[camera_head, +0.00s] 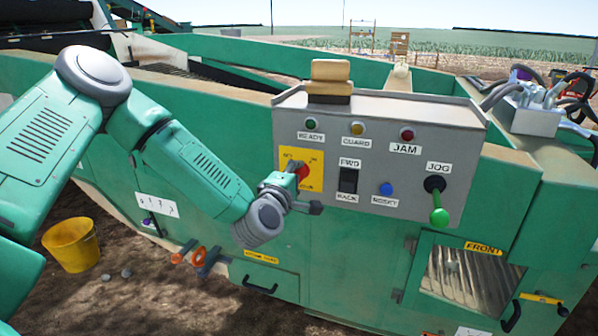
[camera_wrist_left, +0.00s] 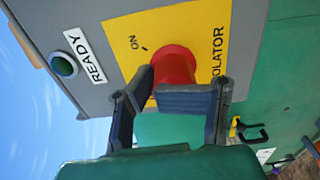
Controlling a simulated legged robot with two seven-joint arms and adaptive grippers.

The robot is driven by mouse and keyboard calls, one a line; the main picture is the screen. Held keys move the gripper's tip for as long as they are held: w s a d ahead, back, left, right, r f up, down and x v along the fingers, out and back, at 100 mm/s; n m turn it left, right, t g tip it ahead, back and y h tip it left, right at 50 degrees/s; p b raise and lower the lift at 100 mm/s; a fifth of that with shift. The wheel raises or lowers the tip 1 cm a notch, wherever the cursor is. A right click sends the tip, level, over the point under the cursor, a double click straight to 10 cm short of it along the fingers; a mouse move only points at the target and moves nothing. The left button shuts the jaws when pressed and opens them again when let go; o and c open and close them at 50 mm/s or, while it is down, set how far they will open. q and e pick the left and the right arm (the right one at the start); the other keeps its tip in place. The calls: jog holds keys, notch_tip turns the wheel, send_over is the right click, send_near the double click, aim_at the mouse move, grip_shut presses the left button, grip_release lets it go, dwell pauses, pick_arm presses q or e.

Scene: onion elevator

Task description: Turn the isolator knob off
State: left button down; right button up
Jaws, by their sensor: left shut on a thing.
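The red isolator knob (camera_head: 301,171) sits on a yellow plate (camera_head: 287,154) at the left of the grey control panel (camera_head: 350,118). In the left wrist view the knob (camera_wrist_left: 175,66) stands out from the yellow plate (camera_wrist_left: 205,38), which reads "ON" and "ISOLATOR". My left gripper (camera_head: 292,182) is at the knob, coming from the lower left. Its dark fingers (camera_wrist_left: 165,95) are shut on the knob and hide its outer end. The knob's pointer cannot be made out. My right gripper is not in view.
The panel also has a green READY lamp (camera_head: 311,124), a FWD/BACK switch (camera_head: 348,181), a blue RESET button (camera_head: 386,189) and a green-handled JOG lever (camera_head: 438,205). A yellow bucket (camera_head: 71,245) stands on the soil at left. Open air lies before the panel's right half.

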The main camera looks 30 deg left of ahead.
pick_arm(q)
jog(key=shift+s+a+f+g, duration=0.15)
jog(key=shift+f+g, duration=0.05)
jog(key=shift+f, duration=0.25)
jog(key=shift+s+a+f+g, duration=0.1)
jog(key=shift+f+g, duration=0.1)
jog(key=shift+f, duration=0.25)
jog(key=c, duration=1.2)
grip_release()
jog(key=shift+a+f, duration=0.1)
jog(key=shift+o, duration=0.4)
jog(key=shift+w+a, duration=0.35)
jog(key=shift+s+d, duration=0.15)
jog(key=shift+s, duration=0.15)
jog(key=v, duration=1.1)
jog(key=shift+f, duration=0.25)
jog(key=shift+s, duration=0.1)
